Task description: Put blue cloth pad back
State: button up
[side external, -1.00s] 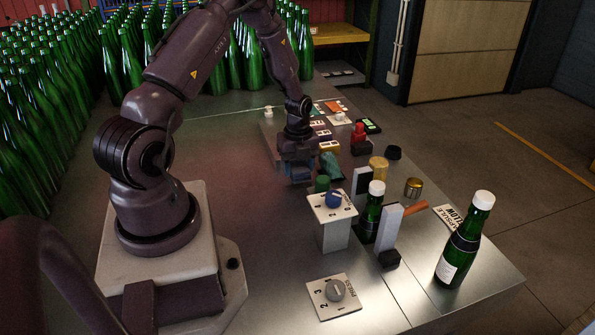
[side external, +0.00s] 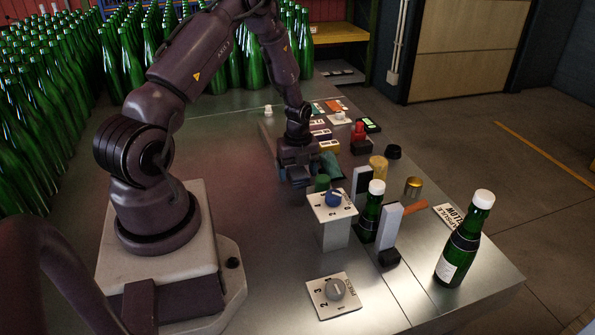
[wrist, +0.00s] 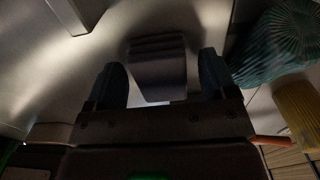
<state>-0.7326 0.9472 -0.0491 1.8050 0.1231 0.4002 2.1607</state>
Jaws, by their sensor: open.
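My gripper (wrist: 160,64) is open, with its two dark blue-grey fingers apart in the wrist view. A dark block-like piece with ridges (wrist: 157,68) shows between the fingers; it is in shadow, and I cannot tell whether it is the pad or whether the fingers touch it. A teal, pleated, cloth-like thing (wrist: 278,44) lies to the right of the fingers, apart from them. In the side view my gripper (side external: 298,181) is low over the table, just left of this teal thing (side external: 330,166). No piece is clearly recognisable as the blue cloth pad.
A gold cylinder (side external: 378,168) stands right of the teal thing. A blue-knobbed stand (side external: 333,232), a green bottle (side external: 370,218) and white upright blocks (side external: 389,228) are nearer the camera. Small coloured boxes (side external: 322,136) lie behind. The table's left middle (side external: 240,190) is clear.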

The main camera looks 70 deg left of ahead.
aim_at(298, 170)
jog(key=w+d+r+n+t+y, duration=0.1)
jog(key=d+r+n, duration=0.15)
jog(key=r, duration=0.75)
jog(key=w+d+r+n, duration=0.1)
jog(key=d+r, duration=0.3)
jog(key=r, duration=0.7)
jog(key=s+d+r+n+t, duration=0.2)
jog(key=s+d+r+n, duration=0.4)
jog(key=d, duration=0.3)
jog(key=s+d+r+n+t+h, duration=0.1)
jog(key=s+d+r+n+t, duration=0.1)
jog(key=s+d+r+n, duration=0.5)
jog(key=d+n, duration=0.1)
jog(key=d, duration=0.2)
jog(key=shift+r+t, duration=0.25)
jog(key=shift+t, duration=0.15)
jog(key=shift+n, duration=0.25)
